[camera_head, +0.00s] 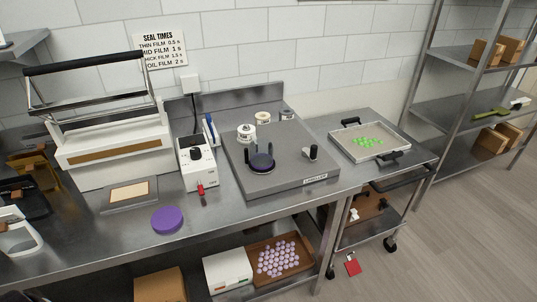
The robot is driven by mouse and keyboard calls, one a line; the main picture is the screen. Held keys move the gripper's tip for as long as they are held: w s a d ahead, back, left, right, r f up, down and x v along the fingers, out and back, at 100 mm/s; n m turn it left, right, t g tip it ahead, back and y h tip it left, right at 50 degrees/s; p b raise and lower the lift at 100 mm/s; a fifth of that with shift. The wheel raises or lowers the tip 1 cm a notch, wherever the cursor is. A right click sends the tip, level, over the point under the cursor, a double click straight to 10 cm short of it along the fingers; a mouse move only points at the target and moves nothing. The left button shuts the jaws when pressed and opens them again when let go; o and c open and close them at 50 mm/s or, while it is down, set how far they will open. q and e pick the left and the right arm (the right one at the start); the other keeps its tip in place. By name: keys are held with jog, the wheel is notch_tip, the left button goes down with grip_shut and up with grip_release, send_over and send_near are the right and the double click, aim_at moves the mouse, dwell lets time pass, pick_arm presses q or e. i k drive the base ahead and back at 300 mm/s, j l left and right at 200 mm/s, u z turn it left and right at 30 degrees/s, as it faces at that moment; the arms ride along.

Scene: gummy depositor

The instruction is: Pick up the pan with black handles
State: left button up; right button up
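The pan with black handles (398,150) is a shallow, light-coloured rectangular tray at the right. It sits on a steel cart top (325,122) beside the main bench. One black handle (351,122) is on its far left side and the other (389,157) on its near right side. A cluster of small green pieces (368,142) lies inside it. Neither of my grippers shows in this view, and nothing is touching the pan.
The steel bench (120,232) holds a sealing machine (115,150), a white control box (198,167), a purple disc (167,220) and a grey labeller board (290,176). Shelving (465,105) stands right of the cart.

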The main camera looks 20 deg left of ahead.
aim_at(361, 143)
jog(key=i+j+z, duration=0.1)
jog(key=i+z, duration=0.15)
jog(key=i, duration=0.25)
jog(key=i+j+z, duration=0.25)
jog(key=i, duration=0.3)
